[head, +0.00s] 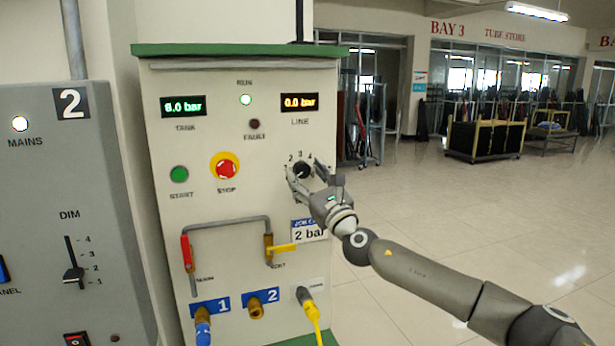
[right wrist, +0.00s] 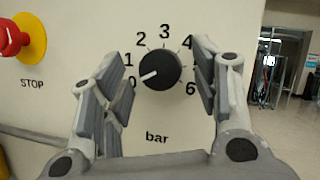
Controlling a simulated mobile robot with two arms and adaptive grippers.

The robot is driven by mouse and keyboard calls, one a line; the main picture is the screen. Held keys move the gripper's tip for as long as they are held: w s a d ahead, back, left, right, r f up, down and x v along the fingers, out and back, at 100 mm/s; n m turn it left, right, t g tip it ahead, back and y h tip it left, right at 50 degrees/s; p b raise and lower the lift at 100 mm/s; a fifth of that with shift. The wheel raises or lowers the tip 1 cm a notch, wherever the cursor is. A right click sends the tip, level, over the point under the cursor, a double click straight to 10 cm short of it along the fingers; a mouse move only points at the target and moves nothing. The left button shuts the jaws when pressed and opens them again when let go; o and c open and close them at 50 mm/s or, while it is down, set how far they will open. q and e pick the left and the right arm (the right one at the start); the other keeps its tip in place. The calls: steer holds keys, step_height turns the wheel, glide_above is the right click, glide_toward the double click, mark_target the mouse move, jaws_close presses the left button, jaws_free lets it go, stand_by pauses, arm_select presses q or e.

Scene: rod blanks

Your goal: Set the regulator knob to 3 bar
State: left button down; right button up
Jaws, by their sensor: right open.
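The black regulator knob (right wrist: 160,70) sits on the cream panel, with a printed scale from 0 to 6 around it and "bar" below. Its white mark points to the lower left, at the 0. The knob also shows in the head view (head: 303,170). My right gripper (right wrist: 160,78) is open, with its fingers on either side of the knob and a gap to it on both sides. The fingers partly cover the 0 and the 5. The LINE display (head: 299,102) reads 0.0 bar. My left gripper is not in view.
The TANK display (head: 183,106) seems to read 6.0 bar. A red STOP button (head: 226,169) and green START button (head: 179,174) are left of the knob. A job card (head: 309,231) below reads 2 bar. A yellow-handled valve (head: 279,248) is below. Open floor lies right.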

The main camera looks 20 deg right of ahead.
steer(key=shift+c, duration=0.4)
steer(key=c, duration=0.9)
steer(key=shift+c, duration=0.2)
